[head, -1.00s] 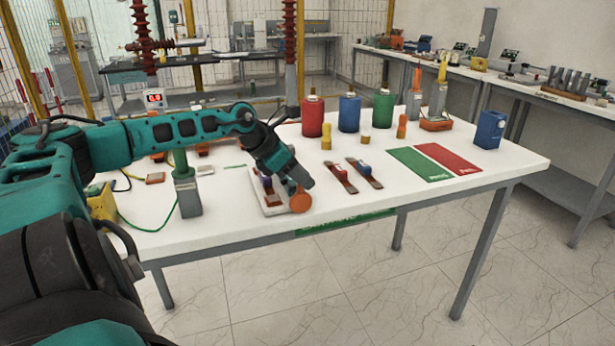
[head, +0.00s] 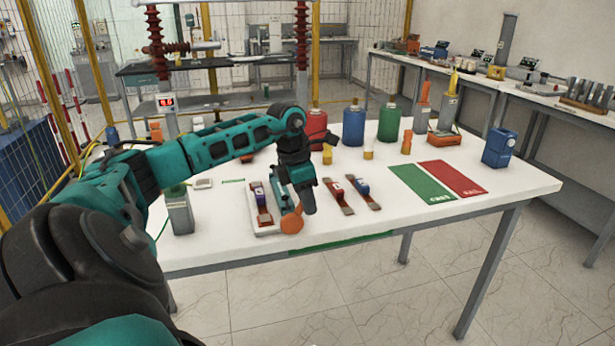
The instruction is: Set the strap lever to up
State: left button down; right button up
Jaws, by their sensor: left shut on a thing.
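A white base plate (head: 256,223) lies near the table's front edge, with a dark strap carrying a red and blue block (head: 263,205) on it. What looks like the strap lever, ending in an orange round knob (head: 292,222), is at the plate's right side. My left gripper (head: 304,206) points down just right of the plate, shut on the lever. Its fingers hide most of the grip, and the lever's exact angle is hard to tell. My right gripper is out of view.
Two loose straps with blocks (head: 340,196) (head: 368,195) lie close to the right. Green (head: 421,184) and red (head: 452,178) mats lie beyond them. Red, blue and green bottles (head: 354,125) stand behind. A grey post (head: 179,212) stands left, and a blue box (head: 499,147) right.

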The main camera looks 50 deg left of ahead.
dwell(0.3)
pick_arm(q)
jog(key=c, duration=1)
grip_release()
jog(key=v, duration=1.3)
jog(key=shift+p, duration=0.35)
jog(key=shift+f, duration=0.1)
